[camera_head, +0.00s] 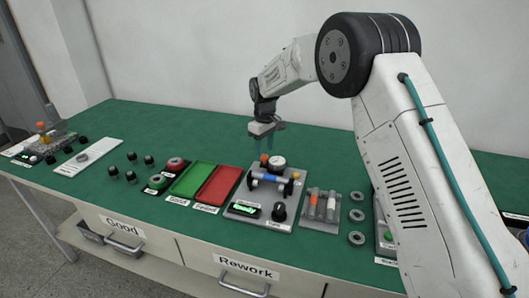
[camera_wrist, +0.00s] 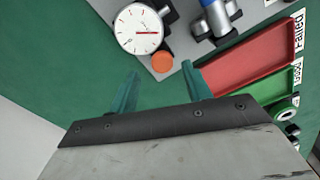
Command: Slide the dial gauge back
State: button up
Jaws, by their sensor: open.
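The dial gauge (camera_wrist: 138,30) has a round white face with a red needle and a dark rim. It sits on a grey fixture plate, with an orange knob (camera_wrist: 162,62) beside it. In the head view the gauge (camera_head: 277,162) stands at the back of the fixture (camera_head: 243,208), behind a shaft with a blue part. My gripper (camera_wrist: 160,82) is open and empty, its two teal fingers pointing toward the gauge and knob without visible contact. In the head view my gripper (camera_head: 272,150) hangs above the back of the fixture, close to the gauge.
A green tray (camera_head: 194,178) and a red tray (camera_head: 217,186) lie left of the fixture. A grey holder (camera_head: 320,222) with cylinders and several metal rings (camera_head: 356,215) are to its right. A black knob (camera_head: 279,212) is at the fixture's front. The green mat behind is clear.

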aim_at(265, 155)
notch_tip(265, 155, up, 5)
jog(key=shift+r, duration=0.2)
dwell(0.3)
jog(key=shift+s+d+f+m, duration=0.1)
jog(key=shift+s+f+m, duration=0.1)
jog(key=shift+f+m, duration=0.1)
jog(key=s+d+r+m, duration=0.2)
jog(key=s+d+r, duration=0.2)
jog(key=s, duration=1.3)
jog(key=s+d+r+m+t, duration=0.1)
jog(key=s+d+r+m, duration=0.2)
jog(key=s+d, duration=0.6)
jog(key=s+d+r+m, duration=0.3)
jog(key=s+d+r, duration=0.3)
jog(key=s, duration=1.8)
jog(key=shift+s+d+r, duration=0.2)
jog(key=shift+s+d, duration=0.05)
jog(key=shift+s, duration=0.05)
